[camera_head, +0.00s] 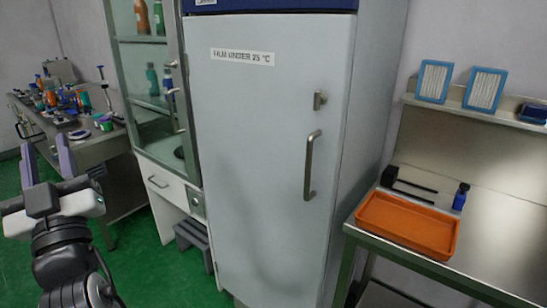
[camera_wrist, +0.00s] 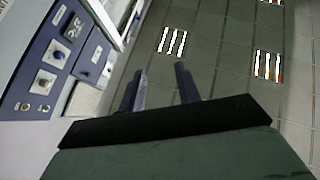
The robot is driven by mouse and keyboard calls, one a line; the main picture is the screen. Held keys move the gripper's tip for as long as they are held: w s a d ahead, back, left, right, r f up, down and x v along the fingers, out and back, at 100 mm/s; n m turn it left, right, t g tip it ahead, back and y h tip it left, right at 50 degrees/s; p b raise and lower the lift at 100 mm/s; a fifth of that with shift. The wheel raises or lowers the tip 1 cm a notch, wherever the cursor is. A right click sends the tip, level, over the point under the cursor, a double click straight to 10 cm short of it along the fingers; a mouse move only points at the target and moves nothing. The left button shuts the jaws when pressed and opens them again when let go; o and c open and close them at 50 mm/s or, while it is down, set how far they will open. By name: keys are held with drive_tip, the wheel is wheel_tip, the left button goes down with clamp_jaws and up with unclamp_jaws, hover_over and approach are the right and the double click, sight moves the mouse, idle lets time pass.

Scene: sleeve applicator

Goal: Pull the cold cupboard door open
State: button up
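The cold cupboard door (camera_head: 255,130) is a tall pale grey panel in the middle of the head view, and it looks closed. It bears a label about film under 25 °C. Its vertical metal bar handle (camera_head: 309,165) is on the right side, with a small latch (camera_head: 320,100) above it. My gripper (camera_head: 46,166) is at the left of the head view, pointing up, well apart from the door. Its two fingers are spread with nothing between them. The fingers also show in the wrist view (camera_wrist: 160,88), apart and empty, with the ceiling behind them.
A glass-fronted cabinet (camera_head: 150,75) stands directly left of the cupboard. A cluttered bench (camera_head: 70,140) is farther left. At right, a steel bench carries an orange tray (camera_head: 408,224) and a small blue bottle (camera_head: 461,196). Green floor (camera_head: 150,270) is open at lower left.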

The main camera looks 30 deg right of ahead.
drive_tip(key=w+d+f+m+g+h, duration=0.1)
drive_tip(key=d+f+m+g+h, duration=0.25)
drive_tip(key=d+h, duration=0.45)
drive_tip(key=w+d+f+m+g+h, duration=0.1)
drive_tip(key=d+f+m+g+h, duration=0.25)
drive_tip(key=d, duration=0.85)
drive_tip(key=m+g+h, duration=0.5)
drive_tip(key=m+g, duration=0.2)
drive_tip(key=g, duration=0.2)
approach(308, 156)
drive_tip(key=shift+n, duration=0.3)
drive_tip(key=p+x, duration=0.3)
drive_tip(key=x, duration=0.8)
drive_tip(key=shift+a, duration=0.1)
clamp_jaws()
